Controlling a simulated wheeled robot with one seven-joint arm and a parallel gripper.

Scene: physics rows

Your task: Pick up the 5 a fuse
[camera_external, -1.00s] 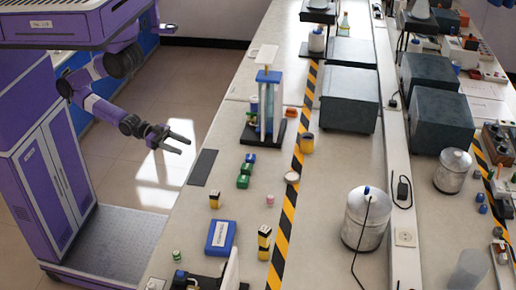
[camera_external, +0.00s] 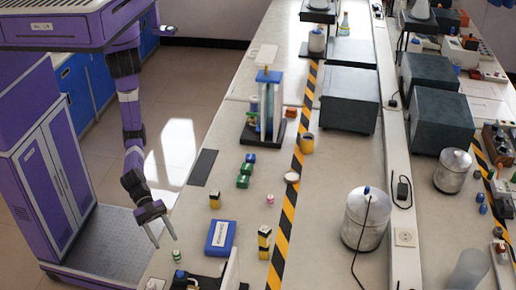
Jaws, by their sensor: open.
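I cannot tell for sure which small item is the 5 A fuse, since labels are too small to read. One candidate is a small green-and-white cylinder (camera_external: 177,256) standing near the bench's left edge at the front. Another is a small pink-and-white cylinder (camera_external: 270,200) near the middle of the bench. My gripper (camera_external: 165,243) is open and empty, with its fingers pointing down at the bench's left edge. The green-and-white cylinder is just below and right of its fingertips in the picture. No contact is visible.
A blue box (camera_external: 221,238), a yellow-and-black block (camera_external: 215,200) and a taller one (camera_external: 264,241) stand to the right. Green blocks (camera_external: 244,175) sit farther back. A dark device (camera_external: 197,281) with an upright pale panel is at the front. A metal canister (camera_external: 366,220) stands right.

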